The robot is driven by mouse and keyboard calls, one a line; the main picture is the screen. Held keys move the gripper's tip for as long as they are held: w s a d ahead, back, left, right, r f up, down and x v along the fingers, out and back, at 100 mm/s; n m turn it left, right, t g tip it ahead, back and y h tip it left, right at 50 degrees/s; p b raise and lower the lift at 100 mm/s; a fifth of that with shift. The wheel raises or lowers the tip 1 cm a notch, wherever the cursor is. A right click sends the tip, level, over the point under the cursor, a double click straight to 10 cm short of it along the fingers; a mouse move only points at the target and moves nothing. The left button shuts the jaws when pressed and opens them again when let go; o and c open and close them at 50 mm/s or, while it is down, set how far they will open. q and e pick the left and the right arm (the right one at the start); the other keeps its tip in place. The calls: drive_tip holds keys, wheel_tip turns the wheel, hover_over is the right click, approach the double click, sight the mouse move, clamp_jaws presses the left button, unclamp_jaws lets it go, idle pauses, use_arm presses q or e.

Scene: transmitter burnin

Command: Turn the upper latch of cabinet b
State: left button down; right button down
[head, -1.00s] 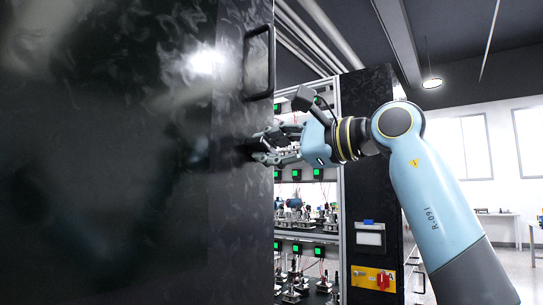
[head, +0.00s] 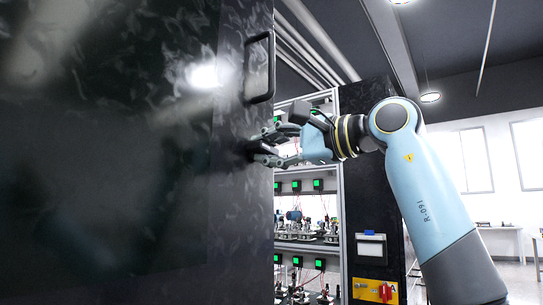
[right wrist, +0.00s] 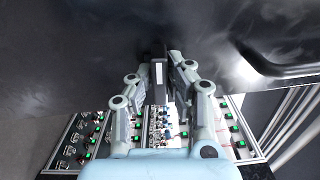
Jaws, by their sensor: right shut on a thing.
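A large dark glossy cabinet door (head: 110,150) fills the left of the head view, with a black bar handle (head: 271,68) near its edge. Below the handle, my right gripper (head: 262,147) is at the door's edge, its fingers closed on a small dark latch (right wrist: 158,74). In the right wrist view the latch shows as a narrow grey-black piece between the fingers of my right gripper (right wrist: 166,72), against the door face. The fingers hide much of the latch. No label is legible to tell which cabinet this is. My left gripper is out of view.
Behind the door edge, open shelves (head: 305,245) hold several small devices with green indicators. A dark side panel carries a yellow plate with a red switch (head: 384,292). The bar handle also shows at the right of the right wrist view (right wrist: 275,65).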

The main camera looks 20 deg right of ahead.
drive_tip(key=shift+f+n, duration=0.1)
drive_tip(key=shift+n, duration=0.3)
drive_tip(key=shift+n+b, duration=0.7)
drive_tip(key=shift+b, duration=0.1)
drive_tip(key=c, duration=0.7)
unclamp_jaws()
